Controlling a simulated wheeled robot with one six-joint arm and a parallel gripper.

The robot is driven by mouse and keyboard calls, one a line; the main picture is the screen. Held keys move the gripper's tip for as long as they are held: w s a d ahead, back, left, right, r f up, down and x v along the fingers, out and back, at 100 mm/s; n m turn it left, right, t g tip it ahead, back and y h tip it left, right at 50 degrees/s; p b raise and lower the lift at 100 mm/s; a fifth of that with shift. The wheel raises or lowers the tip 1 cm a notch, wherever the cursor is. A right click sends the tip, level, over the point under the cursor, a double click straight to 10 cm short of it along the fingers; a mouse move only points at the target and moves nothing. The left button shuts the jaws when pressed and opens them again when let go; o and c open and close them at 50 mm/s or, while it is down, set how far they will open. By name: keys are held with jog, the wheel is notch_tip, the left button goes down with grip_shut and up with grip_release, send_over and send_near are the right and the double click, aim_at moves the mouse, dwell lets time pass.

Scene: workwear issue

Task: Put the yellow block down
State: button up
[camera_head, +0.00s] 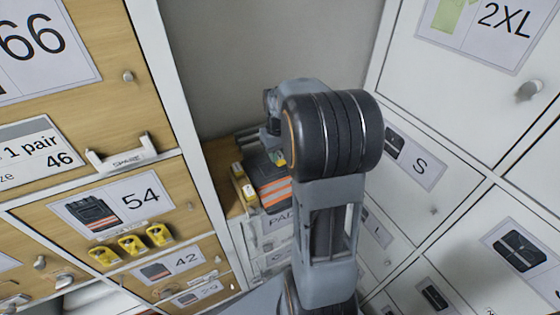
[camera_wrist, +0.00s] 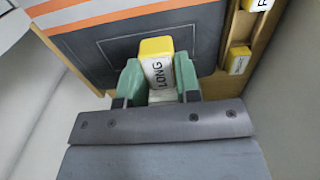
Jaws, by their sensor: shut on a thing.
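The yellow block (camera_wrist: 156,48) has a white label reading LONG on its side. My gripper (camera_wrist: 158,82) is shut on it, with one green fingertip on each side. In the wrist view the block is in front of a dark folded garment (camera_wrist: 205,35) with an orange stripe. I cannot tell whether the block touches the garment. In the head view my arm hides most of the gripper; a small yellow part of the block (camera_head: 280,159) shows beside the garment (camera_head: 268,180).
The garment lies on a wooden shelf (camera_head: 220,160) between locker fronts. Two other yellow blocks (camera_wrist: 238,60) (camera_wrist: 262,4) stand along the shelf's edge beside it. Numbered wooden doors (camera_head: 170,195) are on the left, white doors (camera_head: 440,110) on the right. Three yellow items (camera_head: 131,245) sit below the 54 label.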

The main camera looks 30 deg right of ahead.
aim_at(280, 154)
jog(key=shift+w+d+f, duration=0.4)
jog(key=shift+f, duration=0.25)
jog(key=shift+w+d+f, duration=0.35)
jog(key=shift+f, duration=0.25)
jog(key=shift+w+d+f, duration=0.1)
jog(key=shift+f, duration=1.6)
jog(key=shift+f, duration=0.15)
jog(key=o, duration=0.9)
